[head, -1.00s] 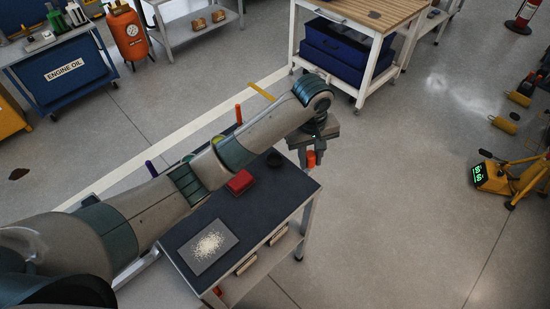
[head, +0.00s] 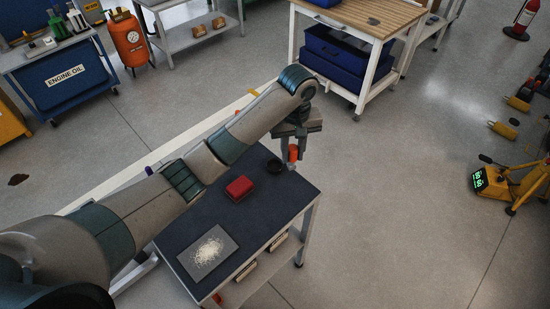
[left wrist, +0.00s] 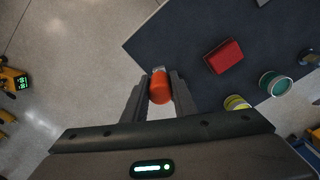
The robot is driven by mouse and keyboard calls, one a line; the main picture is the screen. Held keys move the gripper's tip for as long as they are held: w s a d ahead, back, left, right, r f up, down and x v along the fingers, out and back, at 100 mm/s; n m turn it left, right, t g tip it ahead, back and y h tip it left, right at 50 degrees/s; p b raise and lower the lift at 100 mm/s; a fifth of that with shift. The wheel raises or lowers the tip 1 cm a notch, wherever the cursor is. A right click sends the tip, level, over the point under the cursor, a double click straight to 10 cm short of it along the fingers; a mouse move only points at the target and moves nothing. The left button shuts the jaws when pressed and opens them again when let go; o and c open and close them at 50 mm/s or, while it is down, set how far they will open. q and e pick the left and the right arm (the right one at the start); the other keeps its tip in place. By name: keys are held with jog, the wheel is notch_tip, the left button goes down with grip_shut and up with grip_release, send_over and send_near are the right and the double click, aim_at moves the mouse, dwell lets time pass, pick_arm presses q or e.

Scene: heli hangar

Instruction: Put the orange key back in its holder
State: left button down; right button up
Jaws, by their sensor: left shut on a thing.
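My left gripper (head: 293,158) is shut on the orange key (head: 293,152), just beyond the right end of the dark-topped cart (head: 258,207). In the left wrist view the key (left wrist: 160,88) is an orange cylinder between the two fingers (left wrist: 160,92), with a small grey metal end pointing away. The cart's corner lies close beyond it. I cannot tell which thing is the key's holder. My right gripper is not in view.
A red box (head: 239,187) and a grey plate with pale grains (head: 207,252) lie on the cart. The left wrist view shows a teal cup (left wrist: 275,84) and a yellow cup (left wrist: 237,102) by its edge.

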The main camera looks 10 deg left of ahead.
pick_arm(q)
jog(key=w+a+f+p, duration=0.2)
jog(key=w+a+f, duration=0.3)
jog(key=a, duration=0.1)
jog(key=shift+a, duration=0.1)
notch_tip(320, 180, down, 3)
jog(key=shift+f+p, duration=0.15)
jog(key=shift+p, duration=0.5)
jog(key=shift+f, duration=0.3)
